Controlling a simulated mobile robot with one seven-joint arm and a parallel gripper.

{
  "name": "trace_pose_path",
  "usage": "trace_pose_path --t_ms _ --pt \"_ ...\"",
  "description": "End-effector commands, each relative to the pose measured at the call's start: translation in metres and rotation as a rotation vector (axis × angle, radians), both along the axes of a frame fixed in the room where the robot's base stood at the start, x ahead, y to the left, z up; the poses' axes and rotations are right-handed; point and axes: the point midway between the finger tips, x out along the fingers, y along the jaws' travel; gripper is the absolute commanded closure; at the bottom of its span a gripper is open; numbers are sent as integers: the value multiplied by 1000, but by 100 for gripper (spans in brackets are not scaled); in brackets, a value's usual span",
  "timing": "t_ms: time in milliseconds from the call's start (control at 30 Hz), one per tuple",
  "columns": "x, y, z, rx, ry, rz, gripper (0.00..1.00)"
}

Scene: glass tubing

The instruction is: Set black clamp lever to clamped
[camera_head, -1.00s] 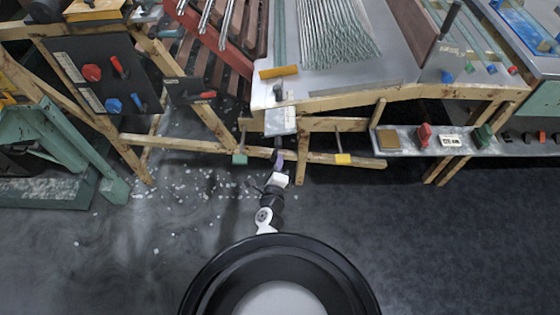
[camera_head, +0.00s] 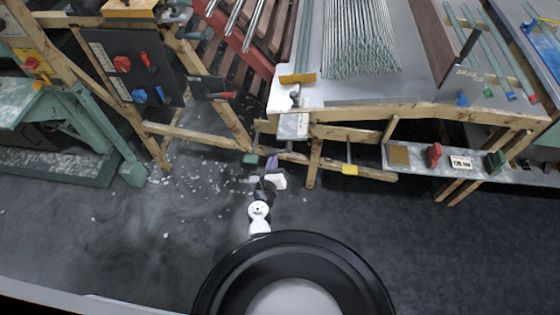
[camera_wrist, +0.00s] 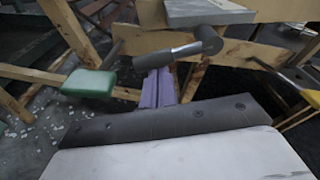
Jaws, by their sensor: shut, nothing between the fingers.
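The black clamp lever (camera_wrist: 180,53) shows in the wrist view as a dark rod with a thick round end, lying sideways below a grey metal plate (camera_wrist: 210,12). In the head view the plate (camera_head: 293,126) is at the bench's front edge, and the lever beneath it is small and hard to make out. My gripper (camera_wrist: 162,72) has purple fingers, shut with nothing between them. Its tips are just at the lever's underside in the wrist view; I cannot tell if they touch. My gripper (camera_head: 272,161) also shows in the head view, beneath the plate.
A green handle (camera_wrist: 90,82) hangs left of the lever, and a yellow handle (camera_head: 350,170) hangs to the right. Wooden beams (camera_head: 375,172) run close behind. A panel (camera_head: 130,65) with red and blue knobs stands left. Dark floor (camera_head: 460,250) at the front right is clear.

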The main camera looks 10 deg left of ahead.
Motion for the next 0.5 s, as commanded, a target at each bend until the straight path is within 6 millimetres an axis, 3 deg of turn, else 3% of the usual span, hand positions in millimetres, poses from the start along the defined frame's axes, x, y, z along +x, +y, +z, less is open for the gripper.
trace_pose_path --t_ms 500 --pt "0 10 20 344 -1 0 100"
